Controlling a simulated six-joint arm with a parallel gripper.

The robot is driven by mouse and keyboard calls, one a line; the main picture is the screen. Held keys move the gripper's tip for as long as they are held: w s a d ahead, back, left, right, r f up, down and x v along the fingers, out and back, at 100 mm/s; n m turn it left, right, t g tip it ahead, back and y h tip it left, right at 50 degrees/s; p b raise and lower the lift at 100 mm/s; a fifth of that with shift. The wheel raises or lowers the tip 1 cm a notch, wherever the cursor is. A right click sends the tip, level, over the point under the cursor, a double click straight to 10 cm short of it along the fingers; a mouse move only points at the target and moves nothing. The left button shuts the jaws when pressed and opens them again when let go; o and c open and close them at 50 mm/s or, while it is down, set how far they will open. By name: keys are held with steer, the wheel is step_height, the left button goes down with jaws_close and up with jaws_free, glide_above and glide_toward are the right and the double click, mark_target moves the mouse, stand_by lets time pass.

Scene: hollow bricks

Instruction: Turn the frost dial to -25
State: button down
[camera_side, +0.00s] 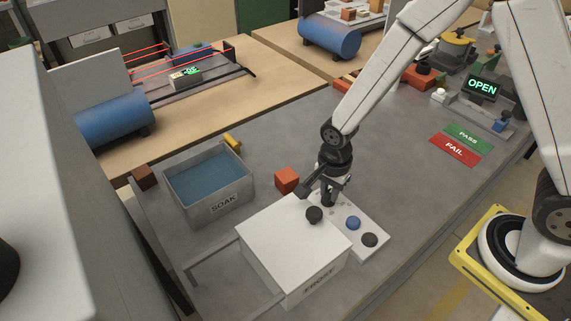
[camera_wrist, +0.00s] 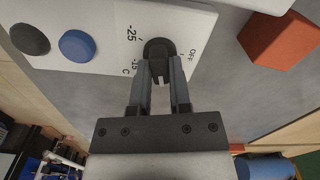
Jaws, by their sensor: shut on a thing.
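The frost dial (camera_wrist: 160,48) is a dark knob on a white panel (camera_wrist: 95,60), marked -25, -15 and OFF in the wrist view. My gripper (camera_wrist: 162,70) is shut on the dial, one finger on each side of it. The fingers hide part of the dial, and I cannot tell for sure which mark it points to. In the side view my gripper (camera_side: 327,198) reaches down to the far end of the panel (camera_side: 340,208), beside the white FROST box (camera_side: 290,245).
A blue button (camera_side: 353,222) and a dark button (camera_side: 370,240) sit on the same panel. An orange brick (camera_side: 287,180) lies close to my gripper. The SOAK tank (camera_side: 210,185) stands to the left. The bench right of the panel is clear.

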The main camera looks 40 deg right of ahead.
mark_target(329, 193)
steer(key=m, duration=0.4)
steer(key=shift+m, duration=0.4)
steer(key=m, duration=0.3)
steer(key=shift+m, duration=0.3)
steer(key=m, duration=0.4)
steer(key=shift+m, duration=1.9)
steer(key=c, duration=0.6)
jaws_free()
steer(key=shift+o, duration=0.2)
steer(key=shift+r, duration=0.15)
steer(key=shift+r, duration=3.8)
